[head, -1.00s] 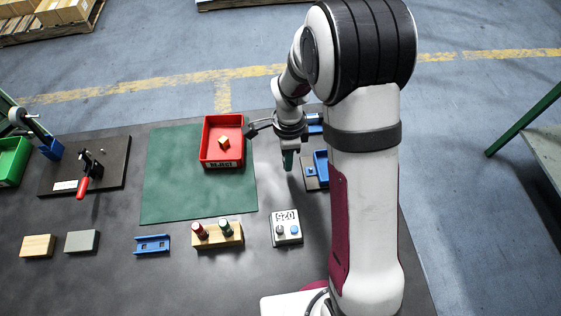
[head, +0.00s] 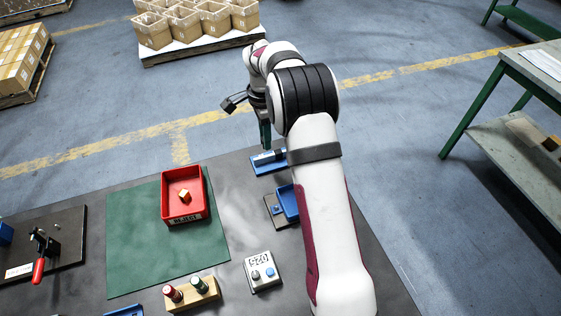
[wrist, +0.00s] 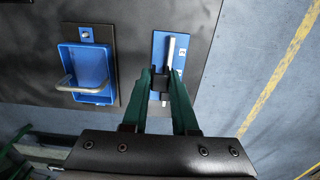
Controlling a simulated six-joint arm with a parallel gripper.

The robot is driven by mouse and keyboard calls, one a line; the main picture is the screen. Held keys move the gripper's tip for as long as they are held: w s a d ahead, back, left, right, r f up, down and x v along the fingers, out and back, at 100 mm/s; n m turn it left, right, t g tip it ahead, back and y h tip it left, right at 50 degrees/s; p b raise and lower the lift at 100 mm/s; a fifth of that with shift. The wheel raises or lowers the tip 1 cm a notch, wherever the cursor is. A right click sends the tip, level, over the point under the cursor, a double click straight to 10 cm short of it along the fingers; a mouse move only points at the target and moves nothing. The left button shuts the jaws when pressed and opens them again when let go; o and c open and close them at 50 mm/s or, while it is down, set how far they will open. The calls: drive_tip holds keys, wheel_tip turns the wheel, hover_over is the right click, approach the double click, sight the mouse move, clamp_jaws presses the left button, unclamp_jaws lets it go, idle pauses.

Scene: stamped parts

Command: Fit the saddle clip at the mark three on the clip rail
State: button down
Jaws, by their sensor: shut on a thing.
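The clip rail is a pale bar (wrist: 169,52) on a blue base (wrist: 158,45); in the head view the blue base (head: 259,169) lies at the table's far edge. My gripper (wrist: 160,86) is shut on a small dark piece, the saddle clip (wrist: 159,82), at the near part of the rail. I cannot tell whether the clip touches or sits on the rail. A small white label (wrist: 179,73) is beside the rail; I cannot read it. In the head view my gripper (head: 266,147) points down over the base, and the clip is hidden.
A blue tray with a metal handle (wrist: 75,56) stands left of the rail in the wrist view. The red reject bin (head: 168,208) sits on a green mat (head: 125,250). A white box with buttons (head: 262,271) and a wooden block with pegs (head: 193,295) stand nearer.

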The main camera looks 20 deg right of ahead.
drive_tip(key=shift+w+a, duration=0.25)
drive_tip(key=shift+w, duration=0.7)
drive_tip(key=shift+f, duration=0.1)
drive_tip(key=shift+f, duration=2.9)
drive_tip(key=shift+f, duration=1.55)
drive_tip(key=c, duration=0.6)
unclamp_jaws()
wheel_tip(320, 180, up, 16)
drive_tip(key=shift+f, duration=0.15)
